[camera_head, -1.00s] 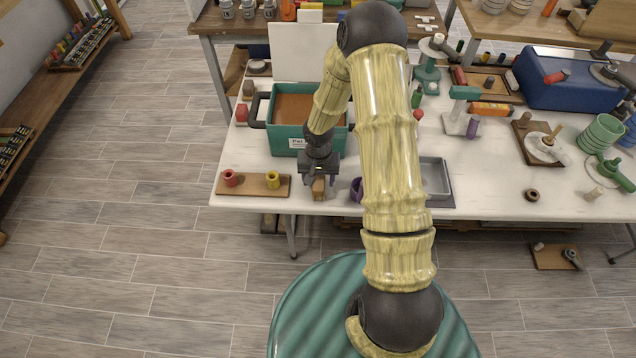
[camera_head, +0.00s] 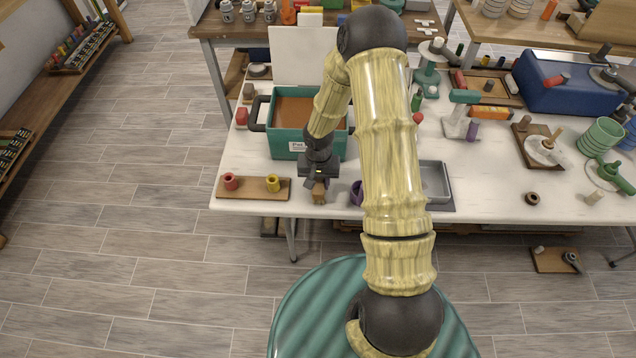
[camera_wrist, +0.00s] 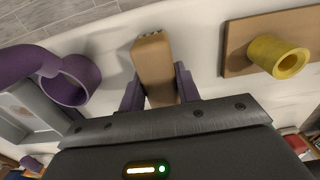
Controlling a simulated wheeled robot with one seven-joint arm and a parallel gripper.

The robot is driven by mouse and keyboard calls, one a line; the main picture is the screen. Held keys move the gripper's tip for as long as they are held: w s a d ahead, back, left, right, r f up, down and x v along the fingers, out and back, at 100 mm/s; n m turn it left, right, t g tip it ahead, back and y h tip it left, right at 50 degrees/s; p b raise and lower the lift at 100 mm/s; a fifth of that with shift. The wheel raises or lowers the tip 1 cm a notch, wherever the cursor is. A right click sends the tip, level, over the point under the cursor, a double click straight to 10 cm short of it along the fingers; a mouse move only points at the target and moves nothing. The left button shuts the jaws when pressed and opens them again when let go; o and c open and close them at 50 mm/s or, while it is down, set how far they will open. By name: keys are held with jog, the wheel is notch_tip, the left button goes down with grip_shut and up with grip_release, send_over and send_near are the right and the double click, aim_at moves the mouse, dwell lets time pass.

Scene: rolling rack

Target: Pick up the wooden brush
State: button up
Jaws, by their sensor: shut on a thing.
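The wooden brush (camera_wrist: 154,68) is a tan block with small dark dots on its end. In the wrist view it sits between the two purple fingers of my gripper (camera_wrist: 160,92), which are shut on it. In the head view the brush (camera_head: 319,193) shows below my gripper (camera_head: 319,183), near the front edge of the white table. I cannot tell whether the brush touches the table. Its upper part is hidden by the gripper.
A wooden board with a red and a yellow cup (camera_head: 273,183) lies left of the gripper. A purple ring-shaped holder (camera_head: 357,192) and a grey tray (camera_head: 434,181) are to the right. A teal bin (camera_head: 283,145) stands behind. Bare tabletop lies between them.

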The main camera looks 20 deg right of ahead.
aim_at(318, 180)
notch_tip(318, 180, up, 10)
jog(key=shift+r, duration=0.2)
dwell(0.5)
jog(key=o, duration=0.6)
jog(key=c, duration=0.3)
jog(key=shift+c, duration=0.2)
